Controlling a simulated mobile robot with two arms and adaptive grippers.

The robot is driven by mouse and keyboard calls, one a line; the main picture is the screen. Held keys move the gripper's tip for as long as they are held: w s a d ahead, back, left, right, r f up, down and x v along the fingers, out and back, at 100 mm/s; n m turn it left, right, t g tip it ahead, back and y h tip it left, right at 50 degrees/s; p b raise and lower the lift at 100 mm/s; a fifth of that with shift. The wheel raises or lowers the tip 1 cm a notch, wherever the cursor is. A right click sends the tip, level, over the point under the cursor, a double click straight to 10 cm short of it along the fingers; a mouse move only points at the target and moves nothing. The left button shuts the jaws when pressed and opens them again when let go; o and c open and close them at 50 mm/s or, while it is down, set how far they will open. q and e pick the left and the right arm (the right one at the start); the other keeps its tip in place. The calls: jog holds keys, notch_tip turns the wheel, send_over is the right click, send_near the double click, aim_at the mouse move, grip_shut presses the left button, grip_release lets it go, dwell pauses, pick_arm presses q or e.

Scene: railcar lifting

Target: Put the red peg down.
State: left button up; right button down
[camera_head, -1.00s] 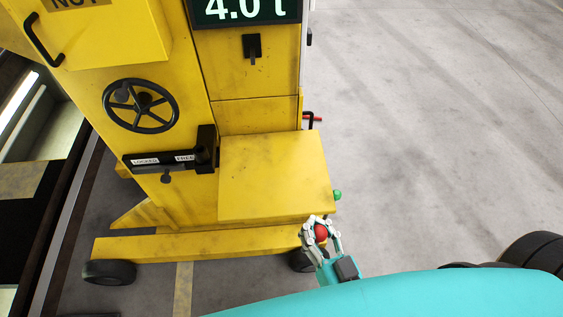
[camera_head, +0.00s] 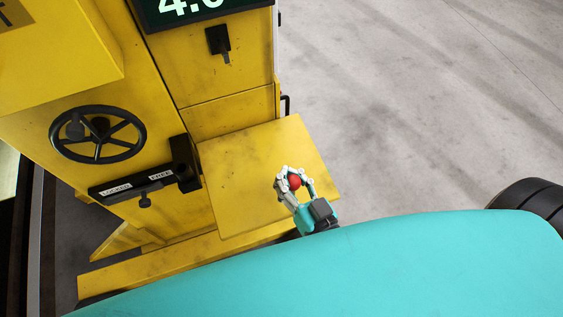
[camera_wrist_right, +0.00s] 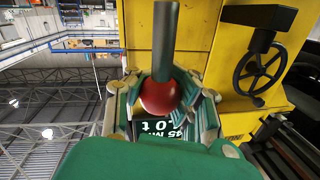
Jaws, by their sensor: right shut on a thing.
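The red peg shows as a round red head (camera_head: 295,182) between the fingers of my right gripper (camera_head: 294,178), which is shut on it. In the head view the gripper is in front of the yellow shelf (camera_head: 240,165) of the machine, over its right part; I cannot tell how high above it. In the right wrist view the red head (camera_wrist_right: 160,96) sits between the fingers, with a grey metal shaft (camera_wrist_right: 164,40) extending from it, away from the palm. My left gripper is not in view.
The yellow machine carries a black handwheel (camera_head: 97,134), a locked/free lever bar (camera_head: 132,184) and a display (camera_head: 190,8). A small black hook (camera_head: 222,42) is on its front panel. The shelf top is bare apart from the part my gripper covers. Open concrete floor (camera_head: 420,110) lies right.

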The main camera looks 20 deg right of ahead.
jog(key=w, duration=0.2)
jog(key=w+f, duration=0.1)
jog(key=w, duration=0.1)
jog(key=shift+a, duration=0.1)
notch_tip(320, 180, down, 2)
jog(key=shift+f, duration=0.5)
pick_arm(q)
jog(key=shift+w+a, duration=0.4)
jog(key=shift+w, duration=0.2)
jog(key=shift+b, duration=0.3)
pick_arm(e)
jog(key=shift+s, duration=0.1)
jog(key=c, duration=1.2)
grip_release()
jog(key=shift+f, duration=0.1)
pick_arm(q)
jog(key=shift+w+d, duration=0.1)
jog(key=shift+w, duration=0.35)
